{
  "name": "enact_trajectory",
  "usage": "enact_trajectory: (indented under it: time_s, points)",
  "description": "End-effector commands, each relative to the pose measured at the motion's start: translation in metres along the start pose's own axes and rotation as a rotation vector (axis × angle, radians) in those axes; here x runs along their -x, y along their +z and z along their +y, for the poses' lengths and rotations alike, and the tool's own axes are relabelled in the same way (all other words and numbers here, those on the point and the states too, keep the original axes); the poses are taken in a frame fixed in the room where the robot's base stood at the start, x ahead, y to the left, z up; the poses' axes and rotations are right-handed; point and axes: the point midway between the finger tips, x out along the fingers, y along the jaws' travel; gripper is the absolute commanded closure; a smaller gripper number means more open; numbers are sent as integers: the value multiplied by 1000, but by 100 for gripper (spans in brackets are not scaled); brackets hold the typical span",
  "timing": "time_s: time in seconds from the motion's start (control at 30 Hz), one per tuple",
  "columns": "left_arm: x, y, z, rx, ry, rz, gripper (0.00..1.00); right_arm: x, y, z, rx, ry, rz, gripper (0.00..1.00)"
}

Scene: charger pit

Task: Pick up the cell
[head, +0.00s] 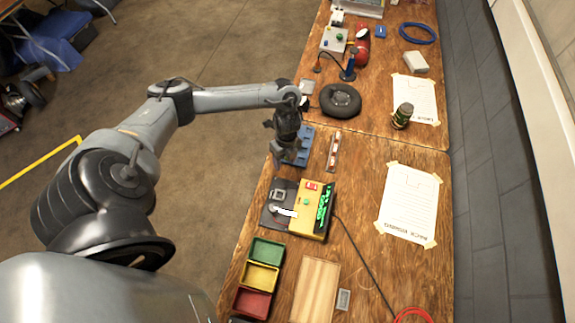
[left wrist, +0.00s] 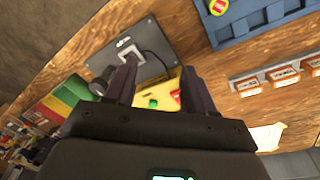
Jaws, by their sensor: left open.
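My left gripper (head: 290,156) hangs over the near side of the blue tray (head: 308,133) in the head view, partly covering it. Its fingers are apart, with nothing between them in the left wrist view (left wrist: 158,88). The blue tray also shows at the top right of the left wrist view (left wrist: 262,22), with a small round red-and-yellow piece (left wrist: 218,6) at its edge. I cannot tell for certain which thing is the cell. The yellow charger box (head: 313,212) with a green display stands beside a dark plate (head: 271,215). My right gripper is not in view.
A strip of small orange-and-white blocks (head: 333,150) lies right of the tray. Green (head: 267,250), yellow (head: 261,276) and red (head: 252,302) bins stand at the table's near left. A wooden board (head: 315,292) lies beside them. A black cable crosses the table.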

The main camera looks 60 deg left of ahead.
Motion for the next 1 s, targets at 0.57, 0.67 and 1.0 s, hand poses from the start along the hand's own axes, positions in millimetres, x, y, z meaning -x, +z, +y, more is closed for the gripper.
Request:
enact_trajectory:
  time_s: [0.57,0.67,1.0]
  points:
    - [5,65,-51,60,-106,-84,46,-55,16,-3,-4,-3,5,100]
    - [-6,66,-53,61,-108,-84,46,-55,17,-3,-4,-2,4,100]
    - [-34,69,-56,60,-107,-85,46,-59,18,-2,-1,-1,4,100]
